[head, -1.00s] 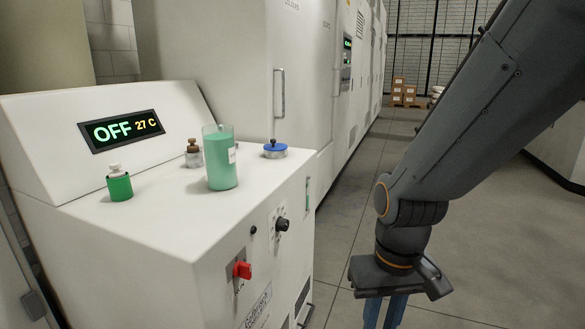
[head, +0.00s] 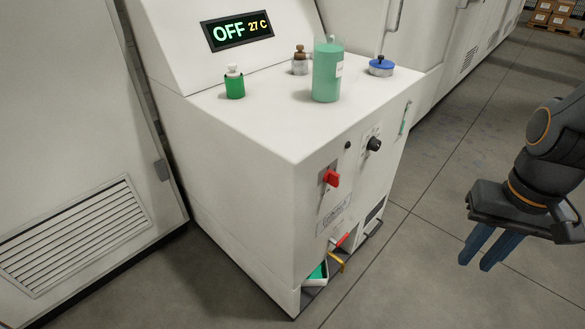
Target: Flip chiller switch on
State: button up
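The chiller (head: 240,170) is a white cabinet standing left of centre. A red switch (head: 331,178) sits on a plate on the chiller's front face. A black knob (head: 374,144) is to its right and a small black button (head: 348,145) is above it. My gripper (head: 479,252) hangs at the right, well apart from the chiller, with blue fingers pointing down. The two fingers are close together with a narrow gap, and nothing shows between them.
A green beaker (head: 327,75), a green bottle (head: 234,84), a brown-capped jar (head: 300,62) and a blue-lidded jar (head: 381,67) stand on the chiller top. A tray (head: 315,277) with green contents sits low at the chiller's front. The floor between chiller and gripper is clear.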

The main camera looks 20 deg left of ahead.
aim_at(331, 177)
jog(key=z, duration=1.3)
jog(key=k, duration=0.7)
jog(key=u, duration=0.7)
